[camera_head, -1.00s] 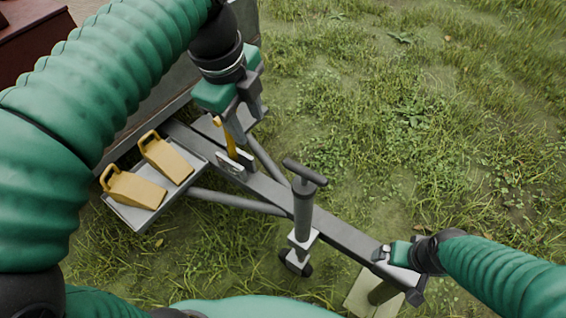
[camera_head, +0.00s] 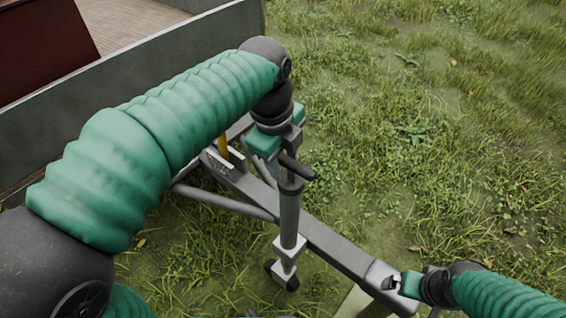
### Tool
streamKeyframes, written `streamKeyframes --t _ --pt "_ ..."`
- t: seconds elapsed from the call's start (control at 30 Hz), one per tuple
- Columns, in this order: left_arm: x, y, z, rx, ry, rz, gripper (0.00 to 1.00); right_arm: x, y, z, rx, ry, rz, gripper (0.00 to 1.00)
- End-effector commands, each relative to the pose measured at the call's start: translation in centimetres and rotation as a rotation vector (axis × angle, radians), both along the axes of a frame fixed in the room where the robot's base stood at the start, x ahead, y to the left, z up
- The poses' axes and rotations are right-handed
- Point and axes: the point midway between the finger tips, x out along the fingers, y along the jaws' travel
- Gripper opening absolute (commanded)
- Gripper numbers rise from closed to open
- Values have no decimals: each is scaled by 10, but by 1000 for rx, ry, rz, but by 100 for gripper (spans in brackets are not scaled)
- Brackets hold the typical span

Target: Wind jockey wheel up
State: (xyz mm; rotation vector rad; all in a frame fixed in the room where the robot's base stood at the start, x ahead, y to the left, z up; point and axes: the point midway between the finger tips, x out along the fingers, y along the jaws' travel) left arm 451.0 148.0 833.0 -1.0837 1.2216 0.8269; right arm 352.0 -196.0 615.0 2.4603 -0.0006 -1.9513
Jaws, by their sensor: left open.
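The jockey wheel stands upright beside the trailer drawbar, with a grey tube (camera_head: 289,215), a dark crank handle (camera_head: 297,168) on top and a small dark wheel (camera_head: 283,277) near the grass. My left gripper (camera_head: 279,160) is open and points down just behind the crank handle, very close to it; I cannot tell whether they touch. My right gripper (camera_head: 405,284) is at the coupling head (camera_head: 380,275) at the drawbar's front end; its fingers are too hidden to judge.
The grey drawbar (camera_head: 335,246) runs from the trailer to the lower right. The grey trailer wall (camera_head: 120,85) is at upper left. Open grass lies to the right.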

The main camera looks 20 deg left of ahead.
Motion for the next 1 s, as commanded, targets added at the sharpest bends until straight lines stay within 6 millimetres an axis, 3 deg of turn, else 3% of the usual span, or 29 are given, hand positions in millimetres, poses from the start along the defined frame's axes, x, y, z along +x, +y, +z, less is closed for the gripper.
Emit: streamKeyframes --t 0.17,0.5,1.0 --pt "0 1 0 -1 -1 1 42 0 0 1 0 0 -1 100" --pt "0 2 1 -1 0 1 0 0 0 1 0 0 0 100" --pt "-1 1 3 -2 0 56 0 0 0 9 0 0 0 100"
